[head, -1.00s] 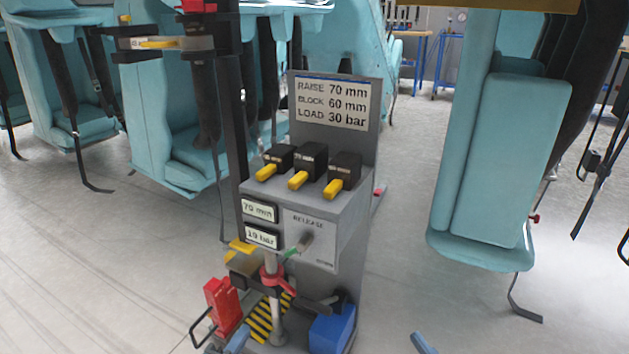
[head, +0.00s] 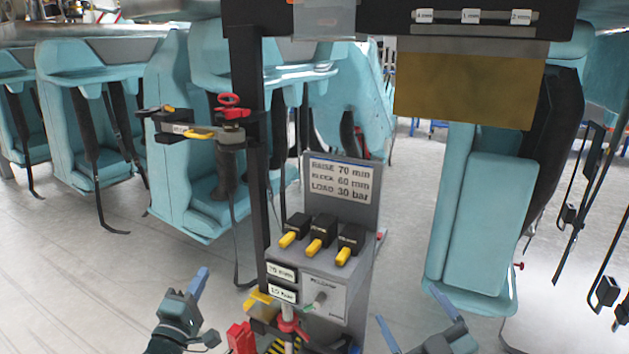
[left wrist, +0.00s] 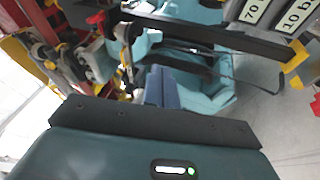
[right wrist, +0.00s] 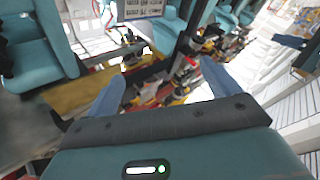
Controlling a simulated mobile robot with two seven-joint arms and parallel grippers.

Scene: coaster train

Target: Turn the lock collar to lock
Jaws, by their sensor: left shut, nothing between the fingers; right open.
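A red collar with side arms (head: 289,327), which looks like the lock collar, sits around the upright metal post at the front of the grey jack unit (head: 340,272), near the bottom of the head view. Its lower surroundings are cut off. My left gripper (head: 201,272) is shut and empty, left of the jack unit and apart from it. Its closed blue fingers also show in the left wrist view (left wrist: 161,85). My right gripper (head: 410,312) is open and empty, right of the unit. Its spread fingers also show in the right wrist view (right wrist: 162,88).
The unit carries yellow-handled levers (head: 315,247), a RELEASE knob (head: 319,299) and a sign (head: 341,180). A red block (head: 241,338) stands low left. A black post (head: 247,150) carries a side arm with a red handwheel (head: 229,99). Teal seats (head: 484,215) hang around; floor between is clear.

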